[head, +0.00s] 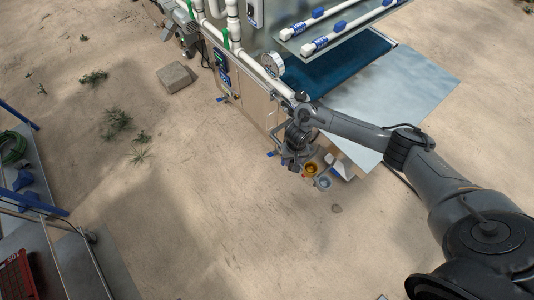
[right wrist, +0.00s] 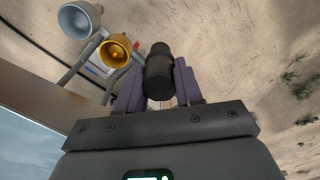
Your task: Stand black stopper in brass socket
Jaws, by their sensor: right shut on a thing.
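My right gripper (right wrist: 158,92) is shut on the black stopper (right wrist: 159,72), a dark cylinder with a narrower end, in the right wrist view. The brass socket (right wrist: 115,51) is a gold cup just left of the stopper there, and the two look apart in the picture. In the head view the brass socket (head: 311,169) sits at the machine's near end, right of my right gripper (head: 292,166). The stopper is too small and covered to make out in the head view. My left gripper is not in view.
A grey metal socket (right wrist: 79,20) stands beside the brass one on the same frame; it also shows in the head view (head: 323,182). The machine's metal sheet (head: 400,95) lies behind. A gauge (head: 272,65) and white pipes line the machine. Open sand lies left.

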